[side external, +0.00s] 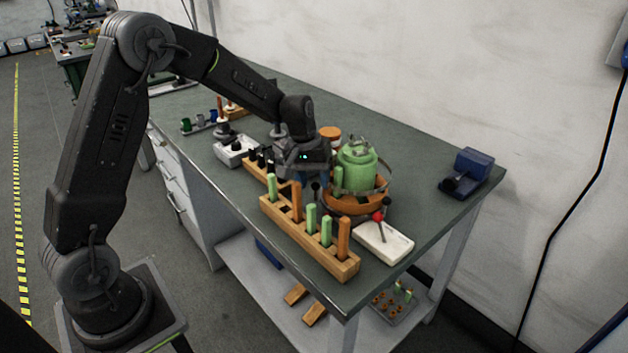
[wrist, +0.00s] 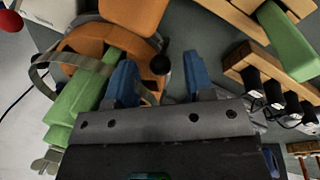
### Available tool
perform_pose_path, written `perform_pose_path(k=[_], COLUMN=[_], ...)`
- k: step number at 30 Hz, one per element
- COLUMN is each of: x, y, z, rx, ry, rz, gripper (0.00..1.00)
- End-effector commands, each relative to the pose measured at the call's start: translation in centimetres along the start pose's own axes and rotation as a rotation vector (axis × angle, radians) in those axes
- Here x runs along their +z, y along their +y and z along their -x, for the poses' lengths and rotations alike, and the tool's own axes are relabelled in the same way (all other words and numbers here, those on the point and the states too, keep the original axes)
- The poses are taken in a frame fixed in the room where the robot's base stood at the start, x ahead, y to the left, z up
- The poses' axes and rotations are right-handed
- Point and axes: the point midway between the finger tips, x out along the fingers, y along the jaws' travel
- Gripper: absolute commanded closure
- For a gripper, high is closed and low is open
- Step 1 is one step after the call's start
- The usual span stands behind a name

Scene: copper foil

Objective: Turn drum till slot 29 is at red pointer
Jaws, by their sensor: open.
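The drum looks to be the orange round body (side external: 345,205) with a green cylinder (side external: 357,168) on top and a metal band around it. In the wrist view the orange body (wrist: 85,42) and green part (wrist: 80,108) lie at the left. A red ball (side external: 378,216) on a dark rod stands by a white block; it shows at the wrist view's upper left corner (wrist: 8,20). I cannot read slot numbers or tell which slot faces it. My gripper (side external: 312,180) is just left of the drum.
A wooden rack (side external: 310,240) with green and orange pegs stands in front of my gripper. Another rack with black-topped pieces (wrist: 275,95) is close by. The white block (side external: 385,243) lies near the table edge; a blue device (side external: 467,173) is at right. The table's back strip is clear.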

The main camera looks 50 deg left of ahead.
Motion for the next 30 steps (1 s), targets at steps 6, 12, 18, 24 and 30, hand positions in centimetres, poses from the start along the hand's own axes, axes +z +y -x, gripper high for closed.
perform_pose_path(k=[6,12,18,24,30], x=[0.01,0.00,-0.01,-0.01,-0.02], y=[0.00,-0.01,-0.01,-0.01,-0.01], z=[-0.58,-0.54,-0.52,-0.50,-0.49], rx=[0.000,0.000,0.000,0.000,0.000], ry=[0.000,0.001,0.001,0.001,0.001], rz=[0.000,0.000,-0.001,-0.001,-0.001], gripper=[0.52,0.57,0.76,0.95,1.00])
